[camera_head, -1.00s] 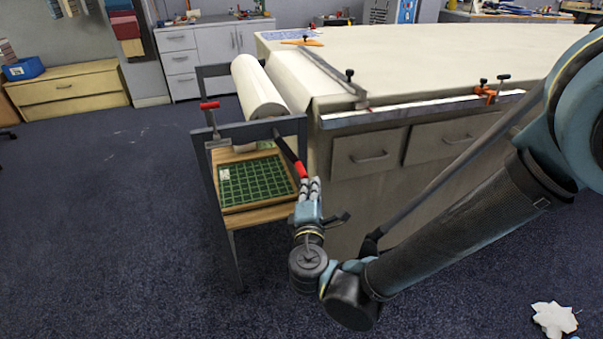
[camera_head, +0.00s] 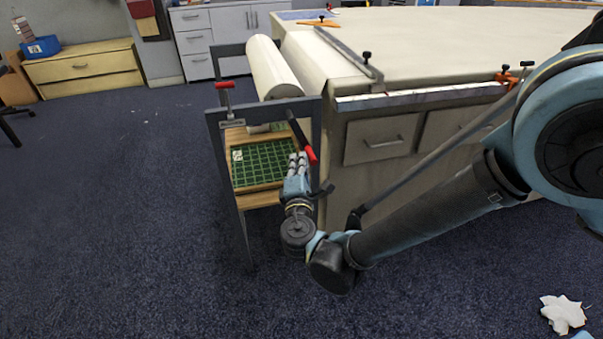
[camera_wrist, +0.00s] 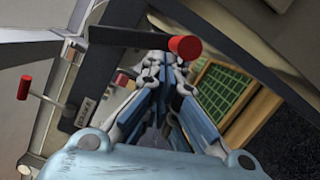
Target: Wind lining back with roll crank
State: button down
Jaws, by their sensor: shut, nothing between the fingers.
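The roll crank is a dark arm with a red handle (camera_head: 311,155) on the near side of the roll stand. It slants down and right. The red handle (camera_wrist: 185,48) also shows near the top middle of the wrist view. The white lining roll (camera_head: 273,70) lies across the top of the stand, with pale cloth running onto the table. My gripper (camera_head: 298,160) is shut and empty, just left of the crank handle in the head view. In the wrist view my gripper (camera_wrist: 165,65) lies below and left of the handle. I cannot tell whether they touch.
A red-handled clamp or lever (camera_head: 225,86) stands on the stand's left corner. A green gridded mat (camera_head: 258,165) lies on the wooden shelf below. The long cloth table (camera_head: 430,45) with drawers is to the right. Open blue carpet (camera_head: 120,220) lies to the left.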

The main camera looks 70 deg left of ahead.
aim_at(312, 158)
jog(key=shift+w+d+r, duration=0.1)
jog(key=shift+w+r, duration=0.1)
jog(key=shift+w, duration=0.45)
jog(key=shift+w+d+r, duration=0.1)
jog(key=shift+w+r, duration=0.15)
jog(key=shift+w, duration=0.35)
jog(key=shift+w+r, duration=0.2)
jog(key=shift+w, duration=0.45)
